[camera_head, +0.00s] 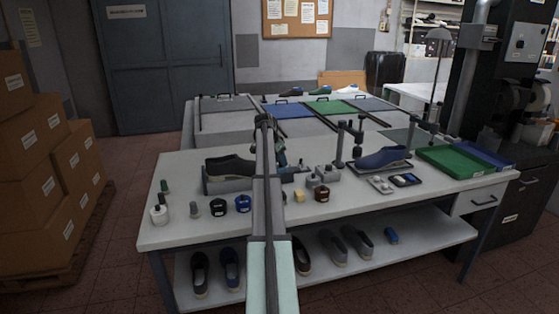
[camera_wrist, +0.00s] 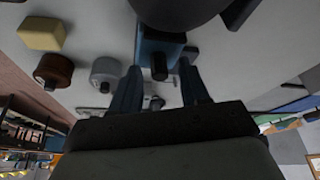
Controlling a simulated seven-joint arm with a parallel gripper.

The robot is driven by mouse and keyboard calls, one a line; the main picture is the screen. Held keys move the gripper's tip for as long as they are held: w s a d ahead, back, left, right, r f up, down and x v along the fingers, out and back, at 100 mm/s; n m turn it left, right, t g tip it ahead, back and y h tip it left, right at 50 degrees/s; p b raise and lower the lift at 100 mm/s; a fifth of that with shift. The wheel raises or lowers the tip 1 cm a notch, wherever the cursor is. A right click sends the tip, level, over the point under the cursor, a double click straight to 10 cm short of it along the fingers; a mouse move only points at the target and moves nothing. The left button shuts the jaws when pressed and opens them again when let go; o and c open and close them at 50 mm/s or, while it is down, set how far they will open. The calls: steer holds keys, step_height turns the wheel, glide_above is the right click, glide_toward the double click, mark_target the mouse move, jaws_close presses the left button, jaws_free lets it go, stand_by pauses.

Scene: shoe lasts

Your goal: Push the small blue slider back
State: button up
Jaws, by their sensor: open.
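The small blue slider (camera_wrist: 163,48) shows in the wrist view as a blue block with a dark round peg. It sits under a large dark rounded shape that hides part of it. My gripper (camera_wrist: 160,88) is open, its two fingers apart below the block, one toward each side of the peg. I cannot tell whether the fingers touch it. In the head view my arm runs up the middle of the bench and largely hides the gripper and slider area. The last stand with a dark shoe (camera_head: 230,167) is left of my arm there.
A yellow block (camera_wrist: 41,34), a brown jar (camera_wrist: 54,72) and a grey-white pot (camera_wrist: 106,72) stand left of the slider in the wrist view. On the bench (camera_head: 165,237), a blue shoe (camera_head: 384,158) sits right, near a green tray (camera_head: 456,161).

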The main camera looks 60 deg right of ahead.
steer(key=shift+c, duration=0.3)
jaws_close()
stand_by(0.4)
